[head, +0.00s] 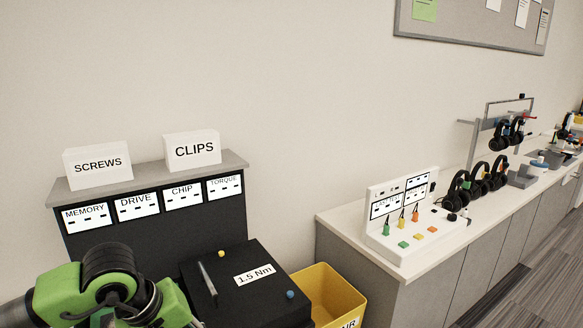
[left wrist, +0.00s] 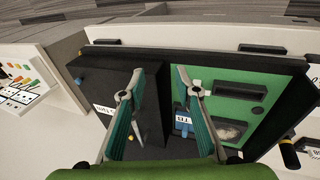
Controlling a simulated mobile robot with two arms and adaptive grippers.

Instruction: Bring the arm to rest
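My left arm (head: 110,290) is green and black and stands at the lower left of the head view, in front of the dark rack. Its fingertips do not show there. In the left wrist view my left gripper (left wrist: 160,80) is open, its two teal-padded fingers wide apart with nothing held between them. My right gripper is in neither view.
The black box (head: 250,256) labelled 1.5 Nm stands right of my arm. A dark rack (head: 140,227) carries the white SCREWS (head: 97,167) and CLIPS (head: 192,150) boxes. A yellow bin (head: 330,292) is beside it. A counter (head: 440,250) with headsets (head: 478,180) runs along the right.

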